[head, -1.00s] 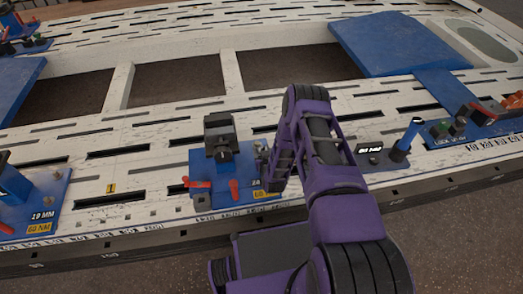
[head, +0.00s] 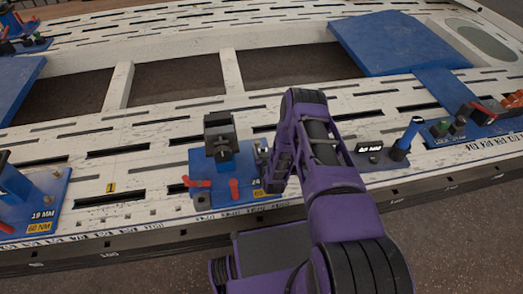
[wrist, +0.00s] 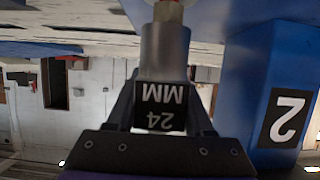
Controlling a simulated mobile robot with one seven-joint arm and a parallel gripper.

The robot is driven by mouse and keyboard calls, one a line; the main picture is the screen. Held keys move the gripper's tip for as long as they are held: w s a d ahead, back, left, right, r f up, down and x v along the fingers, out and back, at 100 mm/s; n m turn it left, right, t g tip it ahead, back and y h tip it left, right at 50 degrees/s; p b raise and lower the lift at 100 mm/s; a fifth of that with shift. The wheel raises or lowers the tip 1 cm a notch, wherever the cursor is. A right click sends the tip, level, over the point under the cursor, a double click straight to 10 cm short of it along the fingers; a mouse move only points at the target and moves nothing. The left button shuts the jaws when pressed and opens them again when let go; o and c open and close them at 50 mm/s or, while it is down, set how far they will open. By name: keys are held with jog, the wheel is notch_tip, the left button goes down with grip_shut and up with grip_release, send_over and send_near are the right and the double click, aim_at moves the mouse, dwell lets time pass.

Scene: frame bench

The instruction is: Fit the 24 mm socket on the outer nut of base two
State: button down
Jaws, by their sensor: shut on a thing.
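The 24 mm socket (wrist: 165,52) is a grey cylinder with a black "24 MM" label, upside down in the wrist view. My gripper (wrist: 163,108) is shut on it, one finger on each side. A brass-coloured hex nut (wrist: 168,10) is in line with the socket's far end and meets it in the picture; how deeply it sits inside cannot be told. Base two (head: 208,160) is a blue plate with a dark clamp on a post in the head view; a blue block marked "2" (wrist: 285,118) stands beside the socket in the wrist view. My arm hides the socket in the head view.
Red levers (head: 235,189) stand at the front of base two. A grey holder with a small display (head: 370,149) and a blue-handled piece (head: 410,133) is to the right. A blue 19 MM base (head: 45,200) is at left.

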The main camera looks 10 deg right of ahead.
jog(key=shift+f, duration=0.8)
jog(key=shift+f, duration=0.35)
jog(key=shift+c, duration=1)
grip_release()
jog(key=shift+f, duration=0.1)
